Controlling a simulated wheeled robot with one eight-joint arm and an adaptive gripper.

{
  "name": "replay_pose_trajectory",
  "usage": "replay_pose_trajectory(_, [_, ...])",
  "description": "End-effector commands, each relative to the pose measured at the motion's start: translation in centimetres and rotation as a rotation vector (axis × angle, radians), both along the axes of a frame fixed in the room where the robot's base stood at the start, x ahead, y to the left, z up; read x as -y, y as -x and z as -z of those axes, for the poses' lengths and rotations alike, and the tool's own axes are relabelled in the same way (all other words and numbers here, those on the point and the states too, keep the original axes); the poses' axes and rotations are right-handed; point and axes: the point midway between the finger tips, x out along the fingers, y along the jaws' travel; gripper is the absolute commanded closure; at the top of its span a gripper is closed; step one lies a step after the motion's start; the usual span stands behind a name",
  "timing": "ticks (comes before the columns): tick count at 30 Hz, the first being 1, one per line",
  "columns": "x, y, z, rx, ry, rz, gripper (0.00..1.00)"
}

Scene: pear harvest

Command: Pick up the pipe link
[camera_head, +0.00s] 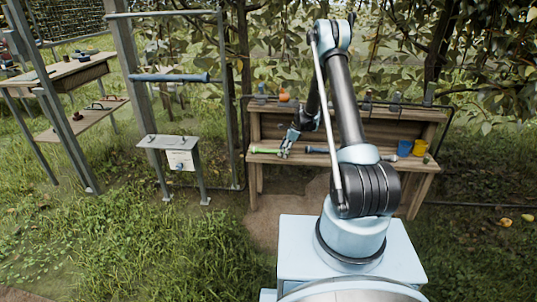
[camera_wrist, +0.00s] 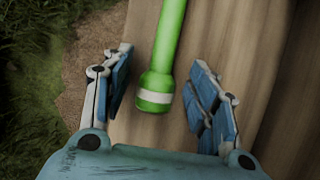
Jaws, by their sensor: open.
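A green pipe-like piece (camera_head: 264,150) with a wider end lies on the wooden workbench (camera_head: 430,165). It is the likeliest pipe link, though I cannot be sure. In the wrist view this green piece (camera_wrist: 160,80) has a white band near its wide end and runs up out of the frame. My gripper (camera_wrist: 157,72) is open, with one blue-padded finger on each side of the green piece and a gap to both. In the head view my gripper (camera_head: 286,150) is low over the bench's left part, at the green piece's right end.
A blue cup (camera_head: 404,148) and a yellow cup (camera_head: 420,148) stand on the bench's right side. An orange item (camera_head: 284,98) and several tools sit on its upper shelf. A blue bar (camera_head: 170,77) hangs on the metal frame at left. Grass lies in front.

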Motion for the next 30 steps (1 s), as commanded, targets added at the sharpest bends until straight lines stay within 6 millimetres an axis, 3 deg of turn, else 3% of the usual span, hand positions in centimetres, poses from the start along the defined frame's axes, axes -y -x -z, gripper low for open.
replay_pose_trajectory(6, [0.0, 0.0, 0.1, 0.0, 0.0, 0.0, 0.47])
replay_pose_trajectory(13, [-0.1, 0.0, 0.1, 0.0, 0.0, 0.0, 0.95])
replay_pose_trajectory(23, [-0.1, 0.0, 0.0, 0.0, 0.0, 0.0, 0.96])
replay_pose_trajectory(30, [-0.1, 0.0, -2.4, 0.0, 0.0, -0.001, 0.96])
